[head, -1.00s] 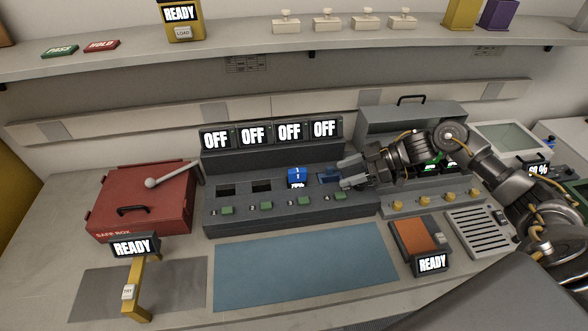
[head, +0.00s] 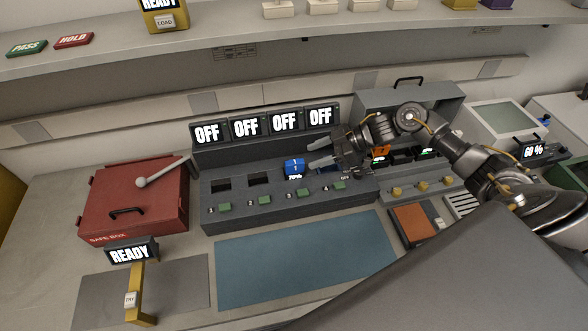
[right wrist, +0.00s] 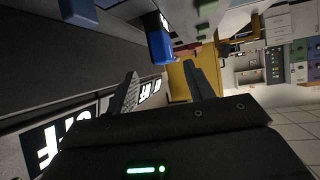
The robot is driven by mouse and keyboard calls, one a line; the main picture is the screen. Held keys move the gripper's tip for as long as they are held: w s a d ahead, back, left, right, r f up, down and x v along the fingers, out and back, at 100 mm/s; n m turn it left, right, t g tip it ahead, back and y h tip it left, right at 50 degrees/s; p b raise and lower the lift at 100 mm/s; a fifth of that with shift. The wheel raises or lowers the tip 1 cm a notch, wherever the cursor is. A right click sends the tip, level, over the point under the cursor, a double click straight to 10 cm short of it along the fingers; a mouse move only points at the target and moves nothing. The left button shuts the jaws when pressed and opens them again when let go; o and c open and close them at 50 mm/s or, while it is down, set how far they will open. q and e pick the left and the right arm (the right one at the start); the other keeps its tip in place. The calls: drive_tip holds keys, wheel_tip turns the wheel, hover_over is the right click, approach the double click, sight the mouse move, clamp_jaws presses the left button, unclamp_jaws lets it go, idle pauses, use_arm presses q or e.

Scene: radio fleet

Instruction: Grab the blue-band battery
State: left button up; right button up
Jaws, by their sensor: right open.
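A blue battery (head: 294,166) marked "1" stands in the third slot of the dark grey charging rack (head: 225,213). A small percent readout shows just below it. My right gripper (head: 312,155) is open, just right of the battery, with its fingers pointing left towards it. In the right wrist view the blue battery (right wrist: 160,45) is beyond the tips of the open fingers (right wrist: 161,72), apart from them. My left gripper is not in view.
The first two slots look empty. Several "OFF" screens (head: 246,127) rise behind the rack. A red safe box (head: 130,195) stands at left, a blue mat (head: 300,260) lies in front, and a grey case (head: 405,100) stands behind my right arm. The mat is clear.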

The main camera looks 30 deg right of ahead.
sight(302, 161)
drive_tip(key=shift+a, duration=0.1)
drive_tip(key=shift+a+p, duration=0.25)
drive_tip(key=shift+p, duration=0.15)
drive_tip(key=p+x, duration=0.2)
drive_tip(key=x, duration=0.2)
drive_tip(key=shift+w+a+f, duration=0.15)
drive_tip(key=shift+a+f, duration=0.15)
drive_tip(key=shift+d, duration=0.1)
drive_tip(key=shift+c, duration=1)
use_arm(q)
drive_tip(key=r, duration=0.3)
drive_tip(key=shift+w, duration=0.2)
use_arm(e)
clamp_jaws()
